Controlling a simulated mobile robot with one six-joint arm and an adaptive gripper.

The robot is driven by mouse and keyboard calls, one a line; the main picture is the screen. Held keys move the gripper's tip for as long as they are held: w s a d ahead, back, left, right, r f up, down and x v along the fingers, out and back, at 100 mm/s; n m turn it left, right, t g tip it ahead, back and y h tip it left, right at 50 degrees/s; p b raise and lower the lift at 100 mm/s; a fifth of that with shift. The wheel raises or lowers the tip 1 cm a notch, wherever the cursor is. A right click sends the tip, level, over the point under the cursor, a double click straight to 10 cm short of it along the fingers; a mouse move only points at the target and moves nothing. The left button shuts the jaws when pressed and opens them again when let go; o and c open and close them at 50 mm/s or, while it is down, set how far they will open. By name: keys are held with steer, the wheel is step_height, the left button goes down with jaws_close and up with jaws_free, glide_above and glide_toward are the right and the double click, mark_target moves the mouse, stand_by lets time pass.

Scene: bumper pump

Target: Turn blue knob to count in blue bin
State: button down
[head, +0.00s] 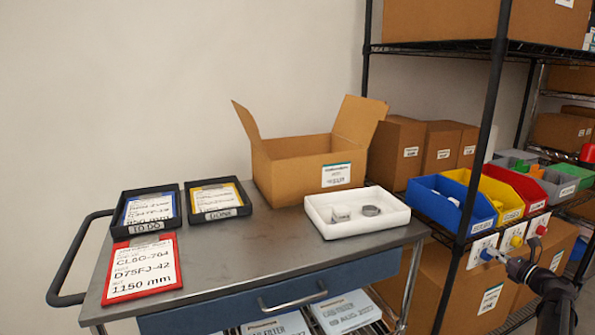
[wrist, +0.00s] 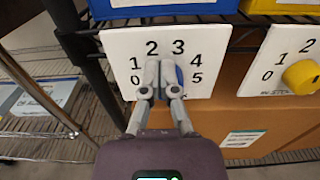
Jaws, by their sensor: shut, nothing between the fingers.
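The blue knob (wrist: 179,76) sits on a white dial plate (wrist: 207,62) numbered 0 to 5. In the wrist view it is mostly hidden behind my gripper (wrist: 160,66), and its pointer setting cannot be read. The gripper's fingers are shut with nothing between them, in front of the knob; whether they touch it is unclear. The head view shows the blue knob (head: 486,255) just left of my gripper (head: 496,257). The blue bin (head: 467,224) stands on the shelf directly above the plate and holds something white; its front edge also shows in the wrist view (wrist: 165,10).
Yellow (head: 509,205) and red (head: 537,198) bins stand to the right, with a yellow knob (wrist: 300,77) on the neighbouring plate. A black shelf post (wrist: 70,25) is close on the left. A cart (head: 235,245) holds a white tray (head: 325,223) and an open carton (head: 290,172).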

steer(key=shift+a, duration=0.2)
stand_by(0.5)
steer(key=shift+s, duration=0.1)
steer(key=shift+a+r+p, duration=0.15)
steer(key=shift+r+p, duration=0.15)
steer(key=shift+p, duration=0.05)
steer(key=shift+s, duration=0.1)
stand_by(0.3)
steer(key=v, duration=0.6)
stand_by(0.4)
stand_by(0.4)
steer(key=shift+d, duration=1)
